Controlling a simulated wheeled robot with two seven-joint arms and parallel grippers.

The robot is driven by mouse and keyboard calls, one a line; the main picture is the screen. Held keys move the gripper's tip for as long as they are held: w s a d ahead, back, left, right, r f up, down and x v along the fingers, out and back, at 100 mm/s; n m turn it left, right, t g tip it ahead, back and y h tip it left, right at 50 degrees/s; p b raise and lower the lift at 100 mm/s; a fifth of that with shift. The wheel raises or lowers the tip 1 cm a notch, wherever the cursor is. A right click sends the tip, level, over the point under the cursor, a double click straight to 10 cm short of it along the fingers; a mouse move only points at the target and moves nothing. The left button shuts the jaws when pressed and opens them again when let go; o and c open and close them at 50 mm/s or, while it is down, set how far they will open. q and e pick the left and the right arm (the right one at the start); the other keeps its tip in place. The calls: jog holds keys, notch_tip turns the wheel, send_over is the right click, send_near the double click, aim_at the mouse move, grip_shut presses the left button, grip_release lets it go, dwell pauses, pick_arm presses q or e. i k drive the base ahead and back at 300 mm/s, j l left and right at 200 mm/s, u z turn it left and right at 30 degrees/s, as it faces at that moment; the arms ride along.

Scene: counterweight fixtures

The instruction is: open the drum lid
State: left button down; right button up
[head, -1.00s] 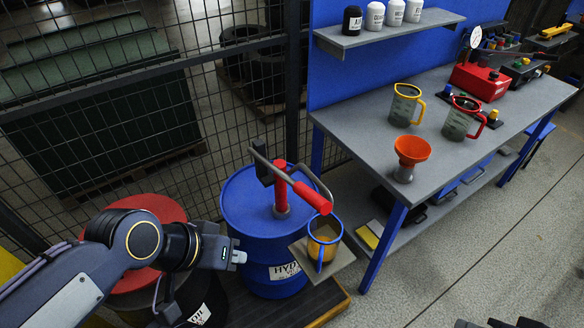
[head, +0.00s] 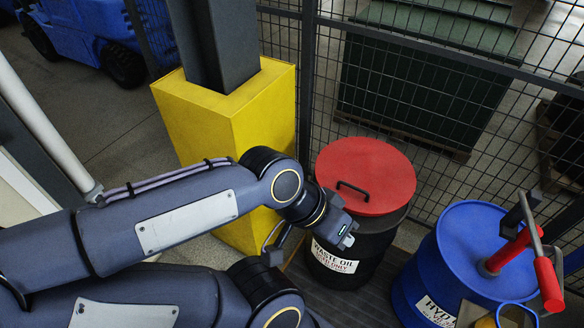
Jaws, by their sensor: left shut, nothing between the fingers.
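The black drum (head: 335,262) labelled WASTE OIL stands in the middle of the head view. Its red round lid (head: 372,165) lies flat on top, closed, with a black bar handle (head: 353,191) near its left side. My left gripper (head: 347,238) is shut and empty. In the picture it overlaps the drum's upper left front, below the lid's edge and the handle. I cannot tell whether it touches the drum. The left gripper's fingertips are small and partly hard to make out. My right gripper is not in view.
A blue drum (head: 450,262) with a red-handled pump (head: 508,250) stands at the right. A yellow post base (head: 225,120) is behind my arm. A wire fence (head: 440,60) runs behind the drums. A dark block on a bent bar (head: 273,254) shows left of the black drum.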

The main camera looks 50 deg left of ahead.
aim_at(372, 177)
jog(key=k+l+u, duration=0.15)
jog(key=u, duration=1.1)
jog(key=i+j+z, duration=0.15)
jog(key=i+j, duration=0.35)
